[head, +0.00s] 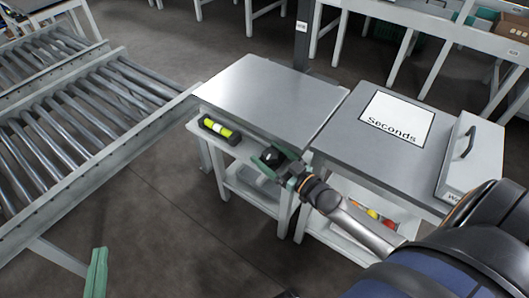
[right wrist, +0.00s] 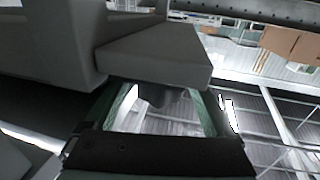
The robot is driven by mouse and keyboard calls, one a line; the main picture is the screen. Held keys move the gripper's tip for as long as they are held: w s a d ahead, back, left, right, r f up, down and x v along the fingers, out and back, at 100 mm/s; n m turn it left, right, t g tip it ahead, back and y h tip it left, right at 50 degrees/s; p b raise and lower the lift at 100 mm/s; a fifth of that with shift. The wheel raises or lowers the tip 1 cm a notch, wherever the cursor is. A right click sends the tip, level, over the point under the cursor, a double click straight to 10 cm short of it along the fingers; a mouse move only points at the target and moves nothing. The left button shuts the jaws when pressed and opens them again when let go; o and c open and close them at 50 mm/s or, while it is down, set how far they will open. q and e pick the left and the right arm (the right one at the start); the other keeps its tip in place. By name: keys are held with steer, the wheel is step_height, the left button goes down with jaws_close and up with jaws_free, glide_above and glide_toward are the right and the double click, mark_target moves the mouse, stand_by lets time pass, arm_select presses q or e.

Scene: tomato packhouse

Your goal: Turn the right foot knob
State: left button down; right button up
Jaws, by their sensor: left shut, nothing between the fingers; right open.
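A bench scale with a flat grey metal platform (head: 270,92) stands in the middle of the head view, on a white stand. A dark round knob (head: 272,155) shows at its front right, partly hidden by my right gripper (head: 276,161). In the right wrist view, a dark knob-like part (right wrist: 163,97) hangs under a grey block, between the green fingers of my open right gripper (right wrist: 170,104). I cannot tell whether the fingers touch it. My left gripper (head: 97,272) is shut and empty at the bottom left, away from the scale.
A level vial (head: 216,128) with a yellow-green tube sits on the scale's front left ledge. A grey table (head: 375,149) with a "Seconds" sign (head: 397,118) and a handled box (head: 472,155) stands right of it. Roller conveyors (head: 75,120) fill the left.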

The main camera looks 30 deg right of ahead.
steer(key=shift+x, duration=1.1)
arm_select(q)
steer(key=r, duration=0.1)
steer(key=r+t, duration=0.1)
steer(key=r, duration=0.1)
steer(key=shift+w+m, duration=0.2)
steer(key=shift+m, duration=0.1)
arm_select(e)
steer(key=shift+s, duration=0.1)
steer(key=c, duration=1.4)
steer(key=shift+o, duration=0.2)
steer(key=m+h+p, duration=0.1)
steer(key=h, duration=0.1)
steer(key=shift+d+m+h, duration=0.15)
steer(key=shift+m+h, duration=0.15)
arm_select(q)
step_height(320, 180, down, 7)
steer(key=s+n+g, duration=0.1)
steer(key=g, duration=0.1)
steer(key=shift+s+g+y, duration=0.25)
steer(key=shift+g+y, duration=0.05)
steer(key=shift+g, duration=0.1)
arm_select(e)
steer(key=o, duration=1.4)
steer(key=shift+c, duration=0.2)
